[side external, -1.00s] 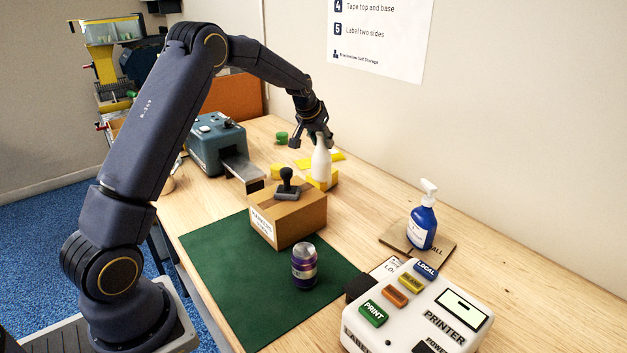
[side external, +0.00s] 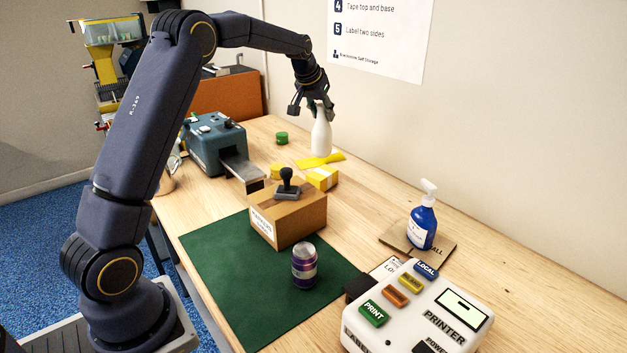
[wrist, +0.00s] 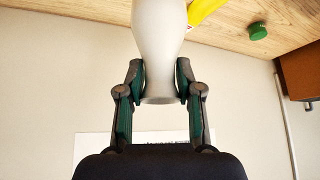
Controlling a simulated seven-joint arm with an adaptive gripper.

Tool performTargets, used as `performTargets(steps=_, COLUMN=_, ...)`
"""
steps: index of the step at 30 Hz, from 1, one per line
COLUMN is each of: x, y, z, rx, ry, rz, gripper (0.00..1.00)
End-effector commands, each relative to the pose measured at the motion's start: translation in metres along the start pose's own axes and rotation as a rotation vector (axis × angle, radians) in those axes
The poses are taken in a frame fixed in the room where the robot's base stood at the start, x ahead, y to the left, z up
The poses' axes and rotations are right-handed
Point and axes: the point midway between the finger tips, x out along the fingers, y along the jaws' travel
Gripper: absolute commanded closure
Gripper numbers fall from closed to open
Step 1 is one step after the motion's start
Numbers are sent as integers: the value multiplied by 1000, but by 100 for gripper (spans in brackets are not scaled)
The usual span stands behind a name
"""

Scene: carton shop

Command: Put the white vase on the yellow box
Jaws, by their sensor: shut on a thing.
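The white vase (side external: 321,138) is upright in my gripper (side external: 313,108), at the back of the bench in the side view. My fingers are shut on it near its top, one on each side; the wrist view shows them against the vase (wrist: 158,45). Its base appears just above a flat yellow piece in the picture; I cannot tell its exact height over the bench. The yellow box (side external: 322,178) sits on the bench below and in front of the vase, with its top bare.
A cardboard box (side external: 291,219) with a black stamp (side external: 288,184) stands in front of the yellow box. The flat yellow piece (side external: 318,160) and a green roll (side external: 281,138) lie behind. A blue pump bottle (side external: 422,224) stands right; a teal machine (side external: 213,143) stands left.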

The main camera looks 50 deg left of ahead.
Motion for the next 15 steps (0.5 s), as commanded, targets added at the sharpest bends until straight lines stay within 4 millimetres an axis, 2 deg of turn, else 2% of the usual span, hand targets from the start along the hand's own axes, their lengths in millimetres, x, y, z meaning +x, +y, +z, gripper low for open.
performTargets(steps=2, x=-6, y=0, z=-2, rx=5, ry=2, rz=4, gripper=100)
performTargets(steps=6, x=-17, y=-2, z=16, rx=13, ry=0, rz=12, gripper=100)
performTargets(steps=12, x=-65, y=-14, z=53, rx=14, ry=6, rz=13, gripper=100)
performTargets(steps=15, x=-85, y=-18, z=62, rx=7, ry=5, rz=9, gripper=100)
